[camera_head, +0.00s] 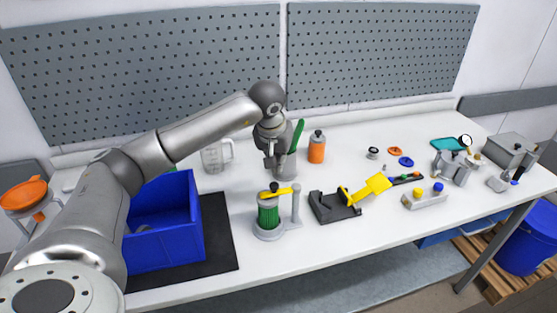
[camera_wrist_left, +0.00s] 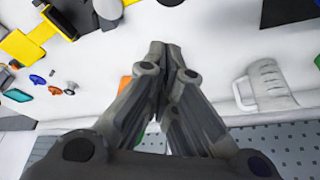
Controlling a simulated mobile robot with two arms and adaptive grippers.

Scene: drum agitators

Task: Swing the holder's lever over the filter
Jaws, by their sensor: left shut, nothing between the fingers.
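The holder (camera_head: 270,234) is a light grey stand with an upright post (camera_head: 296,207) on its right. A green filter (camera_head: 268,215) stands upright in it. The yellow lever (camera_head: 283,191) reaches from near the post to the filter's top and appears to lie across it, by a black knob (camera_head: 274,186). My left gripper (camera_head: 270,176) points down, just above and behind the lever in the head view; contact cannot be told. In the left wrist view its fingers (camera_wrist_left: 166,48) are together and empty. The holder is not clearly visible there. My right gripper is not in view.
A blue bin (camera_head: 175,247) stands on a black mat (camera_head: 222,250) at the left. A measuring jug (camera_head: 214,158) and an orange bottle (camera_head: 316,150) stand behind. A black fixture (camera_head: 330,209) with a yellow-handled part (camera_head: 376,185) lies close to the holder's right.

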